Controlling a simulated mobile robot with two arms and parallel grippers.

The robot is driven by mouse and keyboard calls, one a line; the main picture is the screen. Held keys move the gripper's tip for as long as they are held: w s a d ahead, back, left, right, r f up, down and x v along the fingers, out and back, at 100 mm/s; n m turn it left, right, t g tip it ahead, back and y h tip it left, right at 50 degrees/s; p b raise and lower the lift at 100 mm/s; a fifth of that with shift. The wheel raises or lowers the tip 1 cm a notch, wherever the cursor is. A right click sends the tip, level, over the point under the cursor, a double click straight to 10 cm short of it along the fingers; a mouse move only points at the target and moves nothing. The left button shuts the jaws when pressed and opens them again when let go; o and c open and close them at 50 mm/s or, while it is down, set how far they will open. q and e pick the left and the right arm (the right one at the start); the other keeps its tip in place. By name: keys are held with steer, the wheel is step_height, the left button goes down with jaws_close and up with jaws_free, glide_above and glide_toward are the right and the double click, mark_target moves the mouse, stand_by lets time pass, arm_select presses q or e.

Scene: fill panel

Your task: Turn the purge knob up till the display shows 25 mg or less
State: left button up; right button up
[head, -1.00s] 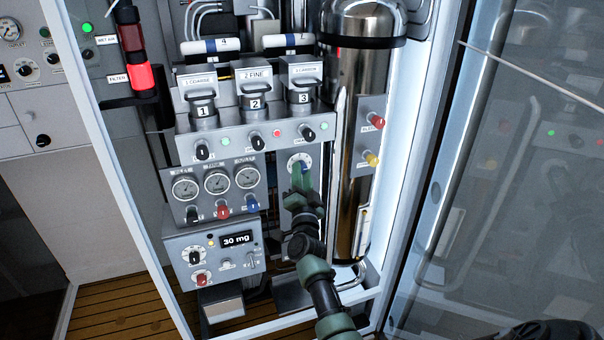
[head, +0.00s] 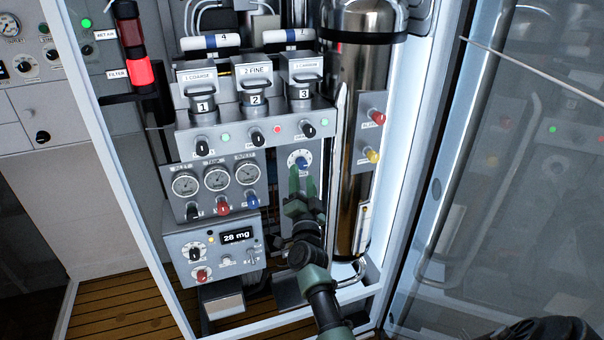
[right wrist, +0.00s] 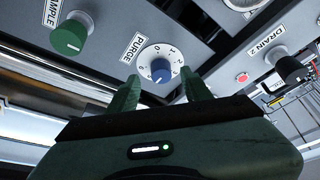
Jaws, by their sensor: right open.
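The purge knob (head: 301,164) is a blue knob on a white numbered dial, on a grey panel right of the gauges. In the right wrist view the knob (right wrist: 161,71) sits under a "PURGE" label. My right gripper (head: 304,186) is just below the knob in the head view. In the right wrist view its two green fingers (right wrist: 160,92) are open, with the knob between and beyond their tips, apart from them. The display (head: 237,236) on the lower left box reads 28 mg. My left gripper is not in view.
A green sample knob (right wrist: 70,36) is left of the purge dial. A black drain knob (right wrist: 291,70) is to the right. A shiny metal cylinder (head: 350,130) stands right of the panel. A glass door (head: 500,180) is at the far right.

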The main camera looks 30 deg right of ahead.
steer(key=v, duration=0.5)
steer(key=shift+b, duration=0.3)
steer(key=s+a+f+n+g+y, duration=0.1)
steer(key=a+f+n+y, duration=0.35)
steer(key=f, duration=0.65)
steer(key=s+a+f+n+g+y, duration=0.1)
steer(key=a+f+n+y, duration=0.3)
steer(key=f, duration=0.6)
steer(key=s+a+f+n+g+y, duration=0.1)
steer(key=s+a+f+n+g, duration=0.2)
steer(key=s+f, duration=0.55)
steer(key=s+a+f+g+y, duration=0.1)
steer(key=s+a+f+g, duration=0.3)
steer(key=f, duration=0.8)
steer(key=s+a+f+n+g, duration=0.1)
steer(key=s+f+n+g, duration=0.1)
steer(key=s+f, duration=0.5)
steer(key=s+a+f+n+g, duration=0.1)
steer(key=s+f, duration=0.3)
steer(key=s, duration=0.5)
steer(key=s+d+f+n+g, duration=0.1)
steer(key=s+f+g, duration=0.1)
steer(key=s, duration=1)
steer(key=s+d+f+n+g, duration=0.2)
steer(key=s+f, duration=0.3)
steer(key=s, duration=0.7)
steer(key=shift+f+g, duration=0.3)
steer(key=shift+g, duration=0.4)
